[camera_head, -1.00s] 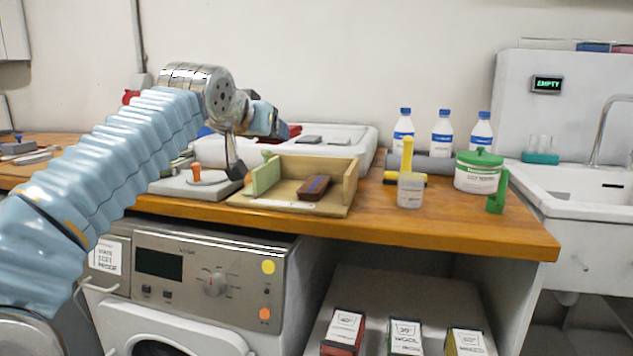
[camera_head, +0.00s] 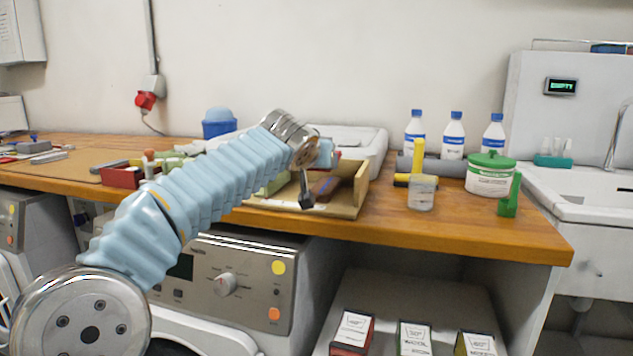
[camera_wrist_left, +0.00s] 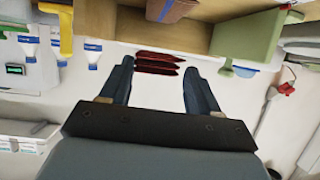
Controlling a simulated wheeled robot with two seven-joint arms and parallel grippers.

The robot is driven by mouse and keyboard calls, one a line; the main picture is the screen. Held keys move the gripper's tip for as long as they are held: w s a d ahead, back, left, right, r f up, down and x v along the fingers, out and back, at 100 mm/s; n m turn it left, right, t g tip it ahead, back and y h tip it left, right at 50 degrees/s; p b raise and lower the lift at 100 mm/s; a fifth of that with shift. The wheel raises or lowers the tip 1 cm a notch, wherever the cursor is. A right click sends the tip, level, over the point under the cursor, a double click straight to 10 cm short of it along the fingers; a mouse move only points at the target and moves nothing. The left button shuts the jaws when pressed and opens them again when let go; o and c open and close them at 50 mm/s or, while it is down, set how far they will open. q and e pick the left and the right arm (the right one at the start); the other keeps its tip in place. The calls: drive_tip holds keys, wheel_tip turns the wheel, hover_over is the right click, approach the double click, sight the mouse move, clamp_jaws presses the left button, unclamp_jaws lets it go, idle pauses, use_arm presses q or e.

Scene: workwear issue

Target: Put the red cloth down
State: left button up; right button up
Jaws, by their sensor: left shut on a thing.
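My left gripper (camera_wrist_left: 159,72) is shut on the red cloth (camera_wrist_left: 158,63), which shows in the left wrist view as a folded stack of red layers between the fingertips. In the head view my left arm reaches over the bench to the wooden tray (camera_head: 352,203). My right gripper is not in view.
A brown block (camera_head: 327,186) lies in the tray. To its right stand a yellow-handled brush (camera_head: 418,160), a green-lidded tub (camera_head: 490,176) and several blue-capped bottles (camera_head: 453,137). The wooden bench (camera_head: 470,232) is bare along its front right. A white sink is at far right.

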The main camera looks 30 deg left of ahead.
use_arm(q)
drive_tip(key=f, duration=0.1)
drive_tip(key=w+f, duration=0.1)
drive_tip(key=f, duration=0.1)
drive_tip(key=a+f, duration=0.1)
drive_tip(key=f, duration=0.1)
drive_tip(key=shift+w, duration=0.25)
drive_tip(key=shift+f+b, duration=0.2)
drive_tip(key=shift+b, duration=0.2)
drive_tip(key=o, duration=1.1)
drive_tip(key=shift+o, duration=0.2)
drive_tip(key=shift+r, duration=0.15)
drive_tip(key=shift+s+r, duration=0.1)
drive_tip(key=shift+r, duration=0.05)
drive_tip(key=b+v, duration=0.1)
drive_tip(key=v, duration=1.1)
